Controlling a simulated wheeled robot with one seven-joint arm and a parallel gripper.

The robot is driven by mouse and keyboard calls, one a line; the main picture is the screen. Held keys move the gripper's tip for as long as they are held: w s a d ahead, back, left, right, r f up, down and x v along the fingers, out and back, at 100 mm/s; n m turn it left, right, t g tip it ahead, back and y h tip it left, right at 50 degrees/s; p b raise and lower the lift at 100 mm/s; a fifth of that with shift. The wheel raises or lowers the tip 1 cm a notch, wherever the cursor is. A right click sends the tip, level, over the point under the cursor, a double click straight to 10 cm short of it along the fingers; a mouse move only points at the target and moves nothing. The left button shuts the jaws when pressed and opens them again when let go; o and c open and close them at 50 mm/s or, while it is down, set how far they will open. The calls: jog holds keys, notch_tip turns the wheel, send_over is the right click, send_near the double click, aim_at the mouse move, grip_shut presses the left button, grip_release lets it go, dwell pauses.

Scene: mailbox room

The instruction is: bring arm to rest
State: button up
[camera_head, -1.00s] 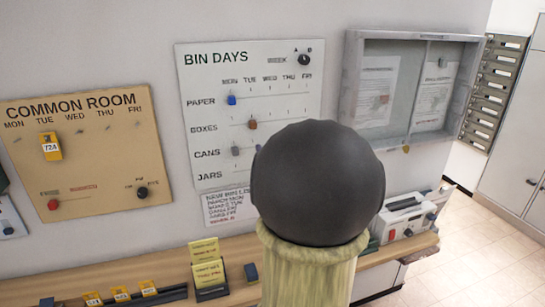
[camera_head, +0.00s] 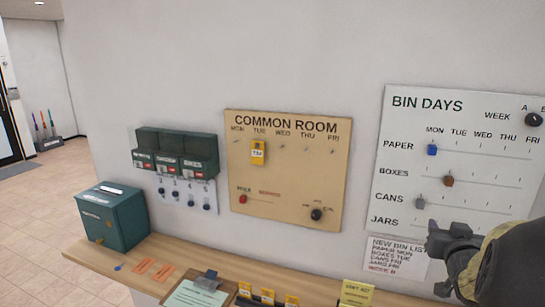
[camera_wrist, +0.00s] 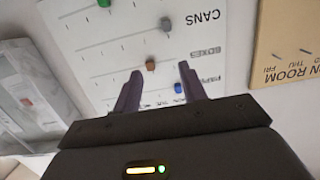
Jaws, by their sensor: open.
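My gripper (camera_head: 437,262) shows at the lower right of the head view, in front of the wall just below the bin days board (camera_head: 465,105). In the wrist view my gripper (camera_wrist: 156,88) has its two fingers spread with nothing between them. Beyond the fingers the bin days board (camera_wrist: 115,30) appears upside down, with a brown slider (camera_wrist: 150,65) and a blue slider (camera_wrist: 178,87). My arm enters the head view from the lower right, and most of it lies outside the picture.
A wooden shelf (camera_head: 90,262) runs along the wall. It carries a green box (camera_head: 112,215), a clipboard (camera_head: 195,295) and yellow cards (camera_head: 355,293). The common room board (camera_head: 285,180) hangs left of the bin days board. Open floor (camera_head: 35,225) lies at the left.

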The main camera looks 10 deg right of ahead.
jog(key=a+f+n+g+y, duration=0.2)
jog(key=a+f+g+y, duration=0.35)
jog(key=a+f, duration=0.95)
jog(key=s+a+f+n+g+y, duration=0.1)
jog(key=s+a+f+g, duration=0.1)
jog(key=s+a, duration=0.3)
jog(key=s+a+f+n+g+y, duration=0.1)
jog(key=s+a+f+n+g, duration=0.1)
jog(key=a, duration=0.9)
jog(key=s+f+g, duration=0.1)
jog(key=s+g, duration=0.1)
jog(key=s, duration=0.1)
jog(key=shift+s+f, duration=0.2)
jog(key=shift+w+d, duration=0.1)
jog(key=shift+d, duration=0.05)
